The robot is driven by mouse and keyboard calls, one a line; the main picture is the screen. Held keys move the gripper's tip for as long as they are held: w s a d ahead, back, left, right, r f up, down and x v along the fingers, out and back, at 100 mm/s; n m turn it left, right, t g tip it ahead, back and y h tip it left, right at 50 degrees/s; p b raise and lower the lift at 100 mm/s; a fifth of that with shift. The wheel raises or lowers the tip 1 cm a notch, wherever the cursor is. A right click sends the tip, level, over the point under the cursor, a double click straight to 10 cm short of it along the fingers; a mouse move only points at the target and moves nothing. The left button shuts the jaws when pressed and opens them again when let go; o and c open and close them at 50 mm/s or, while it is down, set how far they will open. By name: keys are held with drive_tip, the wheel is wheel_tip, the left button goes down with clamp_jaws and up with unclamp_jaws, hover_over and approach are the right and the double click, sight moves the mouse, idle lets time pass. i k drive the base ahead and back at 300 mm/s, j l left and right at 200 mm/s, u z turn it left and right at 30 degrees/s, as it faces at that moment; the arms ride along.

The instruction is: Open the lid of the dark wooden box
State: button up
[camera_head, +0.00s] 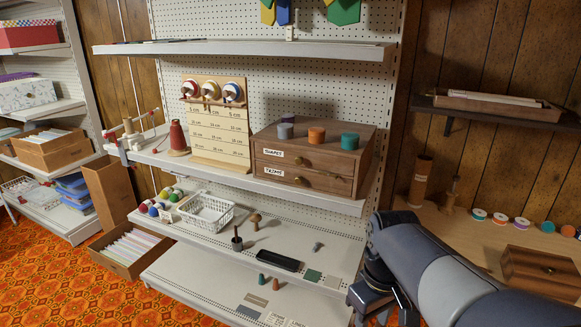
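A dark wooden box (538,274) sits on the wooden table at the lower right, cut off by the picture's right edge. My arm reaches in from the lower right, in front of the table and left of the box. My gripper (384,303) points down near the bottom edge, apart from the box and well to its left. Its tips are partly cut off, so its opening cannot be judged.
Thread spools (500,219) line the table behind the box, with wooden cylinders (420,182) farther left. A dark wall shelf (470,113) hangs above. The white shelving (250,183) holds a two-drawer wooden cabinet (308,160) and small goods.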

sight(562, 270)
drive_tip(key=i+l, duration=0.1)
drive_tip(key=l, duration=0.3)
drive_tip(key=i+l, duration=0.1)
drive_tip(key=l, duration=0.35)
drive_tip(key=i+l+z, duration=0.1)
drive_tip(key=l, duration=0.3)
drive_tip(key=i+l, duration=0.15)
drive_tip(key=l, duration=0.25)
drive_tip(key=i+l, duration=0.1)
drive_tip(key=l, duration=0.35)
drive_tip(key=i+l, duration=0.15)
drive_tip(key=l, duration=0.25)
drive_tip(key=l+z, duration=0.1)
drive_tip(key=z, duration=0.15)
drive_tip(key=k, duration=0.05)
